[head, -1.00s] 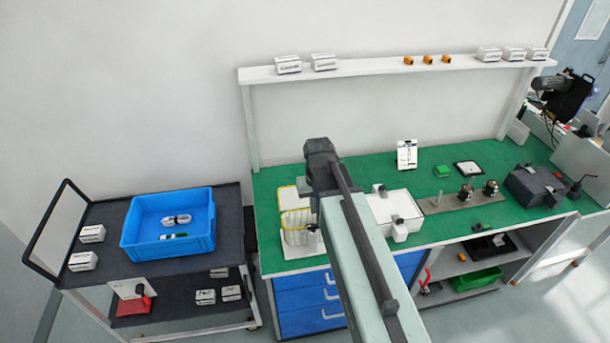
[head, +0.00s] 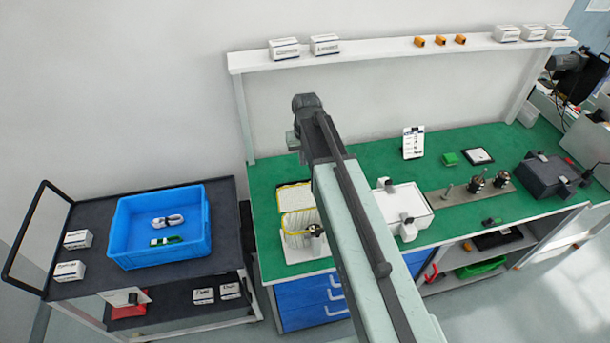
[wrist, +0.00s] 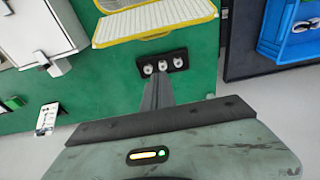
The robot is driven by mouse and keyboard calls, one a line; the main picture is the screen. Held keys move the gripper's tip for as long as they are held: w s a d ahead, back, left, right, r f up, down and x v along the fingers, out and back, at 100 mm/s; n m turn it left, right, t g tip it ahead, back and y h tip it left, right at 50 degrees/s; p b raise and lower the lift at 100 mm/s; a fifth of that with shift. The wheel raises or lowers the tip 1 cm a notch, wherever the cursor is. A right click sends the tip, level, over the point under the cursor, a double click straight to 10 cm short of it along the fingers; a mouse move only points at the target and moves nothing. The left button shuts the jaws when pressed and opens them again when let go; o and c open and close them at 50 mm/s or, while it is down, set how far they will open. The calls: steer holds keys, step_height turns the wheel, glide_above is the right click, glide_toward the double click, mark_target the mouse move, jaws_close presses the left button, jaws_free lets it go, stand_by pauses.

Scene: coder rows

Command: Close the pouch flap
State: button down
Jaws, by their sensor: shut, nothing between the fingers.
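The pouch (head: 297,220) is white with yellow edging and stands on a white base at the left end of the green bench. Its pale flap (head: 293,196), also yellow-edged, is up and open behind the body, partly beside my arm in the head view. In the wrist view the flap (wrist: 155,22) is a broad white panel with a yellow rim at the top; the body is mostly cut off. My gripper (wrist: 162,65) is shut and empty, apart from the flap. In the head view the gripper's tips are hidden behind my arm's end.
A shelf (head: 390,55) with boxes runs above the bench. A cart with a blue tote (head: 205,225) stands to the left. Green bench surface (head: 375,155) is free behind the white box.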

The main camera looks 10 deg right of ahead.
mark_target(306, 193)
step_height(306, 193, down, 10)
steer(key=w+b, duration=0.1)
steer(key=b, duration=0.9)
steer(key=s, duration=0.1)
steer(key=s+r+p, duration=0.1)
steer(key=s, duration=0.1)
steer(key=shift+s, duration=0.25)
